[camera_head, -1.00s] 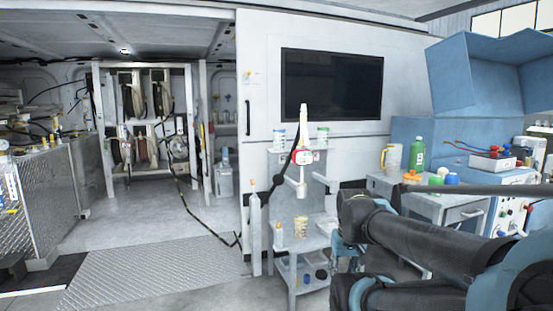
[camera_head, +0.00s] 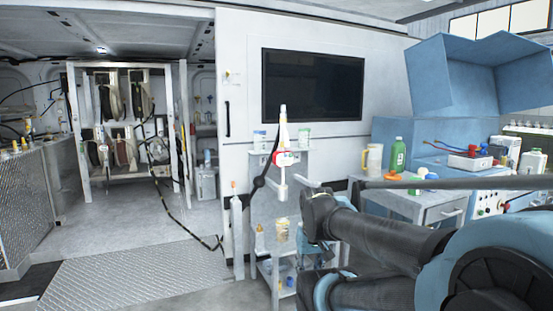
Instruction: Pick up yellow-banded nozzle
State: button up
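I cannot pick out a nozzle with a clear yellow band. A white upright nozzle-like fitting (camera_head: 282,168) with a red part at its middle stands at the cart in the centre, and a black hose joins it from the left. A dark hose (camera_head: 181,210) with pale marks hangs from the reels (camera_head: 115,100) at the back left and runs down to the floor. My black and blue arm fills the lower right. My gripper cannot be made out.
A grey shelf cart (camera_head: 318,190) holds bottles and jars. To its right, a grey table (camera_head: 428,205) carries a green bottle (camera_head: 397,155) and a beige jug (camera_head: 374,160). A tread-plate cabinet (camera_head: 28,205) stands at the left.

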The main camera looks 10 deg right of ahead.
aim_at(286, 161)
jog(key=i, duration=0.85)
jog(key=z, duration=0.05)
